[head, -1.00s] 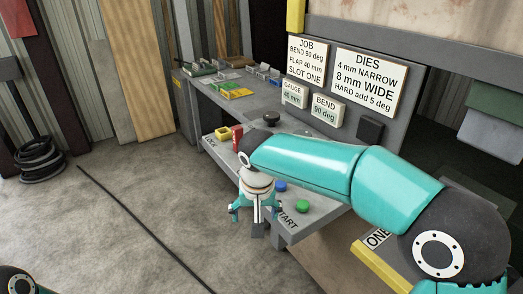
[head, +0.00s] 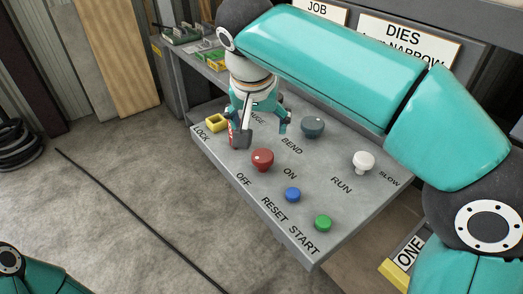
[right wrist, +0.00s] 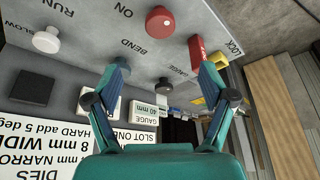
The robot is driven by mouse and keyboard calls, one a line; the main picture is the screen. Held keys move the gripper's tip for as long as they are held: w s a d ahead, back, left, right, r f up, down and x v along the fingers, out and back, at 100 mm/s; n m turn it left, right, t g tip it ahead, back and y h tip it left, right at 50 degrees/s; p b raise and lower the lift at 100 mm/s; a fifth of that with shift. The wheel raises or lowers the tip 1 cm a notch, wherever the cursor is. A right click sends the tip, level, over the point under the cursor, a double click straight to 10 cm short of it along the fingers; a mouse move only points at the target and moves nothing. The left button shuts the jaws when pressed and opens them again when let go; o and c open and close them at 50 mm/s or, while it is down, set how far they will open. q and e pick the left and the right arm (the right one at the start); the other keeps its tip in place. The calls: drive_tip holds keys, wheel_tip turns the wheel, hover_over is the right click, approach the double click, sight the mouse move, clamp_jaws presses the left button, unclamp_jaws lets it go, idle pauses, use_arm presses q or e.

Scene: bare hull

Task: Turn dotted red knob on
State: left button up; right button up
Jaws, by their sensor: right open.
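The red knob (head: 262,160) with a pale dot stands on the sloping grey panel (head: 215,160), between the printed words OFF and ON. I cannot tell which word the dot faces. In the right wrist view the red knob (right wrist: 158,24) is at the top centre, beyond the fingertips. My right gripper (head: 259,122) is open and empty above the panel, behind and apart from the knob. Its two spread fingers also show in the right wrist view (right wrist: 163,72). Only a piece of my left arm shows at the bottom left; its gripper is out of view.
A red block (right wrist: 197,47) stands close to one finger, near a yellow part (head: 215,123) by LOCK. A dark grey knob (head: 313,126), a white knob (head: 363,160), a blue button (head: 292,195) and a green button (head: 323,223) share the panel.

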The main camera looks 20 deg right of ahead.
sight(263, 155)
drive_tip(key=x, duration=1.5)
drive_tip(key=shift+f, duration=0.25)
drive_tip(key=c, duration=1)
drive_tip(key=shift+w+d, duration=0.1)
drive_tip(key=shift+c, duration=0.7)
